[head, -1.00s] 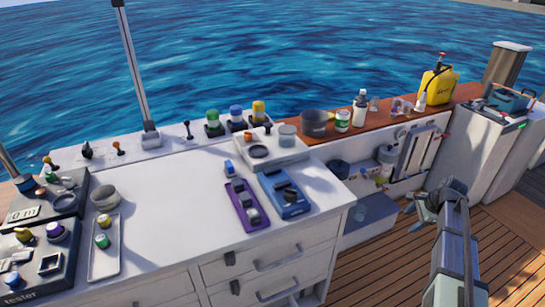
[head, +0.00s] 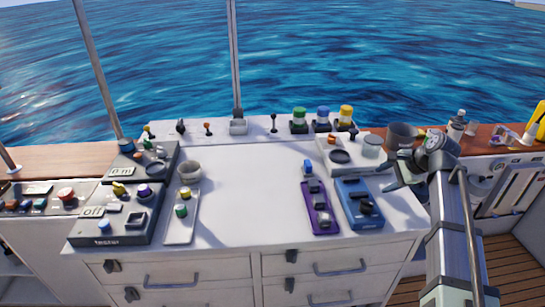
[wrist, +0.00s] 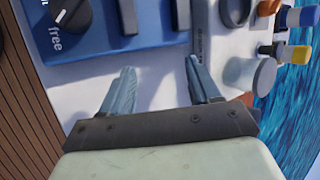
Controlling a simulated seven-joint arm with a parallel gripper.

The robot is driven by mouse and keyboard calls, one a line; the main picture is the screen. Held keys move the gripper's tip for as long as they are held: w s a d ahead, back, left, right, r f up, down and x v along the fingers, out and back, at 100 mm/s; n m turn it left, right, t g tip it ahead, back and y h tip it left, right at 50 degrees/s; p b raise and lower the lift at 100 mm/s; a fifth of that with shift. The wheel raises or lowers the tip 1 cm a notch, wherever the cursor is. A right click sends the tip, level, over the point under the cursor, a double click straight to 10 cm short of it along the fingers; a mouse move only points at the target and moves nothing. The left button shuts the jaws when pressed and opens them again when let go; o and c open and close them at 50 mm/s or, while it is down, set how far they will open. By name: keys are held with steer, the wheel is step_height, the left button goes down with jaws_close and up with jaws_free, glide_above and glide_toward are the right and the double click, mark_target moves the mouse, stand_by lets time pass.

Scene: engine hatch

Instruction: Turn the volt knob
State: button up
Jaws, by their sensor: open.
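A dark tester box (head: 112,240) stands at the front left of the white counter, with a small display, a yellow knob (head: 119,188), a purple knob (head: 144,190) and a blue knob (head: 103,224). I cannot read which knob is marked volt. My gripper (head: 398,178) is at the counter's right side, far from the tester, beside a blue device (head: 360,204). In the wrist view my gripper (wrist: 162,82) is open and empty, with the blue device (wrist: 120,25) and its black knob marked "free" (wrist: 72,14) beyond the fingers.
Another dark box with a display (head: 145,164) stands behind the tester. A narrow tray (head: 181,225) and a grey bowl (head: 190,172) are to its right. A purple device (head: 320,207) lies beside the blue device. The middle counter (head: 245,195) is clear.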

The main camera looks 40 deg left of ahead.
steer(key=s+a+r+n+g, duration=0.1)
steer(key=s+a+r+n, duration=0.3)
steer(key=a, duration=0.7)
steer(key=s+a+n+g, duration=0.1)
steer(key=s+a+n, duration=0.2)
steer(key=s+a, duration=0.55)
steer(key=n+h, duration=0.2)
steer(key=n, duration=1.6)
glide_toward(117, 184)
steer(key=shift+t, duration=0.3)
steer(key=x, duration=0.9)
steer(key=shift+s+a+f, duration=0.1)
steer(key=shift+s+f, duration=0.2)
steer(key=shift+f, duration=0.05)
steer(key=shift+c, duration=0.3)
steer(key=c, duration=1)
steer(key=shift+o, duration=0.2)
